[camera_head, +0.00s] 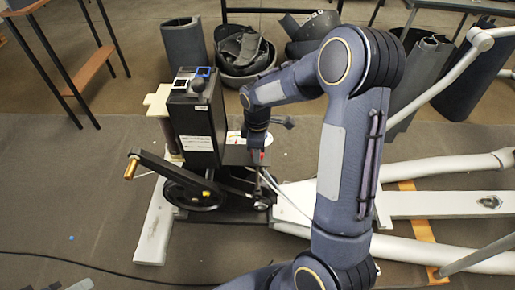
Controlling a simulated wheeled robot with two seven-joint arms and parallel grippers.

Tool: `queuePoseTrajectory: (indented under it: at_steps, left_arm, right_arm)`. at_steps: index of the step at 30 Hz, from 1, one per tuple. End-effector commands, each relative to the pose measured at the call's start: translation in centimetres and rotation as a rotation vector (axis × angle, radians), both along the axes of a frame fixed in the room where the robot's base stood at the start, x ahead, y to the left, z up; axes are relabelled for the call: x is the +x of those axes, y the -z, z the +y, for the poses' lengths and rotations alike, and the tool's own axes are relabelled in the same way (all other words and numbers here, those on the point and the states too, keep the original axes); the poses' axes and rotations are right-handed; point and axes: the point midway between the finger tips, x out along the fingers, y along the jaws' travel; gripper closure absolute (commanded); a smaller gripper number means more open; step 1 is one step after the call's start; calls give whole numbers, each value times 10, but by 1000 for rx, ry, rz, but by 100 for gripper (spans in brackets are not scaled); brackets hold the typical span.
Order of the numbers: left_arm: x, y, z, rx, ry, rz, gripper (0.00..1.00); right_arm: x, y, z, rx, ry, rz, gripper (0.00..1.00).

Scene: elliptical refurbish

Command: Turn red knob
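A small spot of red, which looks like the red knob (262,155), shows low on the machine, just right of its black upright housing (198,125). My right arm reaches in from the bottom, bends over and points down at this spot. My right gripper (258,143) is right above the red spot, close to or touching it. The fingers are small and dark here, so I cannot tell whether they are open or shut, or whether they hold the knob. Most of the knob is hidden. My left gripper is not in view.
The machine has a crank arm with a brass-coloured end (131,168) and a pale base foot (156,225). White frame tubes (440,165) extend to the right. Bins with dark parts (243,55) stand behind. A table (75,50) is at the far left. Floor at left is mostly clear.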

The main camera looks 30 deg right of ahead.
Motion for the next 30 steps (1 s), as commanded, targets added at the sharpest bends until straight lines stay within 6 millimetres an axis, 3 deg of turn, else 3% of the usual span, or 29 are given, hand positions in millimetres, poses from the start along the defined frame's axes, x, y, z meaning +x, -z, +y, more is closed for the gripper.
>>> queuePoseTrajectory:
  at_steps: [1,4,14,24,30]
  left_arm:
    - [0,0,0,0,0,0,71]
    - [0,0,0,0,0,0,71]
    - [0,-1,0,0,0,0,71]
    - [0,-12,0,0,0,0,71]
    - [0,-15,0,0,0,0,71]
  right_arm:
    - [0,0,0,0,0,-1,55]
    - [0,0,0,0,-1,-1,42]
    - [0,-4,0,0,-1,-1,41]
    - [1,-57,0,0,-2,-5,41]
    - [0,-76,0,0,-1,-1,41]
